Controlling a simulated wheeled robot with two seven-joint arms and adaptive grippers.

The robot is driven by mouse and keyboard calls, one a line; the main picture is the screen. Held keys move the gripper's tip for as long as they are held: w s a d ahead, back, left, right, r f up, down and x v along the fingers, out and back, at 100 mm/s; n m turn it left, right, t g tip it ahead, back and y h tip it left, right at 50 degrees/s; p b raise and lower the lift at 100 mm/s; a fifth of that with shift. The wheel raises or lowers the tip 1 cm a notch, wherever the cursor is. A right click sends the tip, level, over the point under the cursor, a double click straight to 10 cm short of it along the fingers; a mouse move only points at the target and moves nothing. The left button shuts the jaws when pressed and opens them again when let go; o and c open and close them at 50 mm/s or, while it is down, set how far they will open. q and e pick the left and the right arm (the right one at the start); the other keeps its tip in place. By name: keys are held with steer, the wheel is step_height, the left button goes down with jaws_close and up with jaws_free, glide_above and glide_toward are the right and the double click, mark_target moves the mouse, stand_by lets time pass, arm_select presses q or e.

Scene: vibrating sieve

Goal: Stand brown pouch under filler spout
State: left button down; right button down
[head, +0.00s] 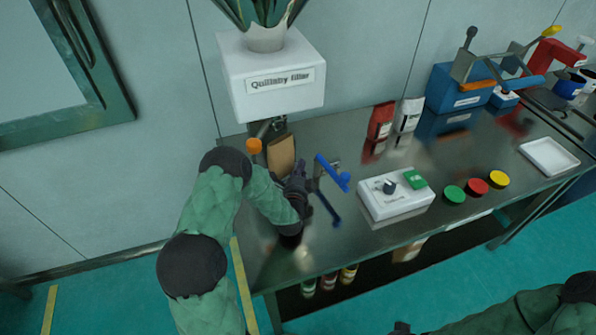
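The brown pouch (281,155) stands about upright on the metal table, below the white box labelled as a filler (270,85). The spout (264,127) comes down from the box just above the pouch, close to its top. My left gripper (300,178) is at the pouch's lower right side. Its fingers are small and dark, so I cannot tell whether they touch the pouch or are open. At the bottom edge, a dark part (401,328) seems to belong to my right gripper, mostly cut off.
A white control box (395,194), coloured lids (476,187), red and white pouches (381,120), a blue machine (460,88) and a white tray (550,157) are farther right.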

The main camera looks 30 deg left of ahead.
mark_target(293, 163)
arm_select(q)
steer(key=shift+a+f, duration=0.1)
steer(key=shift+f, duration=0.3)
steer(key=shift+s+a+r, duration=0.1)
steer(key=shift+s+a, duration=0.15)
steer(key=shift+s, duration=0.1)
steer(key=shift+s+a+b, duration=0.5)
steer(key=shift+s+a, duration=0.25)
steer(key=shift+a, duration=0.1)
steer(key=shift+w, duration=0.1)
